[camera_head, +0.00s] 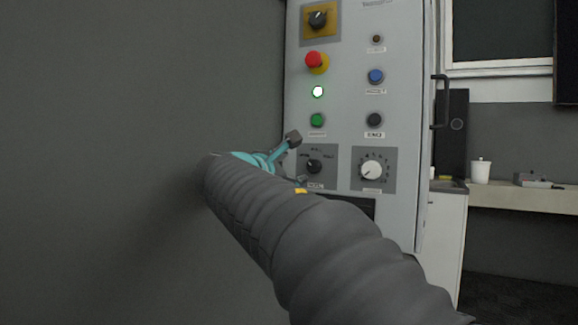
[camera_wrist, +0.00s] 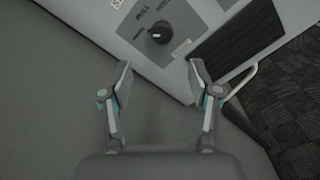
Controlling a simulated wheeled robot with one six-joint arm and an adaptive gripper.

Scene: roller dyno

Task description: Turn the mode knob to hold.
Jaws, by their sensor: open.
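The mode knob (camera_head: 313,166) is a small black knob with a pale pointer mark on a dark grey plate, low on the left of the grey control cabinet. In the wrist view the same knob (camera_wrist: 160,32) shows beyond my fingertips, a little above the gap between them. My gripper (camera_wrist: 160,75) is open and empty, with its two fingers apart and not touching the knob. In the head view my gripper (camera_head: 292,160) is partly hidden behind my arm, just left of the knob. The plate's lettering is too small to read surely.
A white dial (camera_head: 371,170) sits right of the knob. Above are a green button (camera_head: 317,120), a lit white lamp (camera_head: 317,91), a red emergency stop (camera_head: 314,60), a blue button (camera_head: 376,76) and a black button (camera_head: 374,119). A dark slatted vent (camera_wrist: 238,40) lies beside the knob plate.

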